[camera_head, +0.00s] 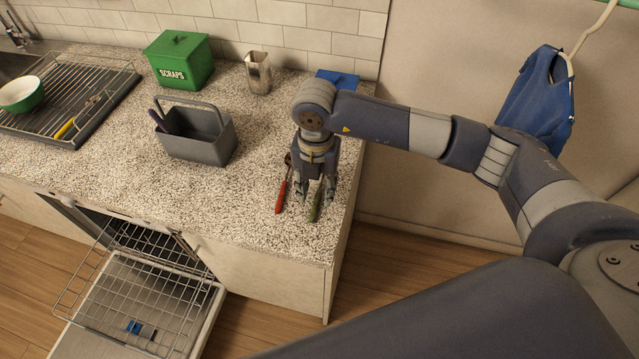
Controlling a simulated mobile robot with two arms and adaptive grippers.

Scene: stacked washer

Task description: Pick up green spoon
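The green spoon (315,213) lies on the speckled counter near its right front corner. Its green handle end shows below my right gripper, and the rest of it is hidden under the gripper. My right gripper (315,196) points down over the spoon. Its fingers look spread apart, one on each side of the green handle; I cannot tell whether they touch it. My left gripper is out of view.
A red-handled utensil (281,196) lies just left of my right gripper. A grey caddy (199,143), a green scraps bin (180,62), a metal cup (258,74) and a dish rack (98,105) stand further left. An open dishwasher rack (140,285) juts out below.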

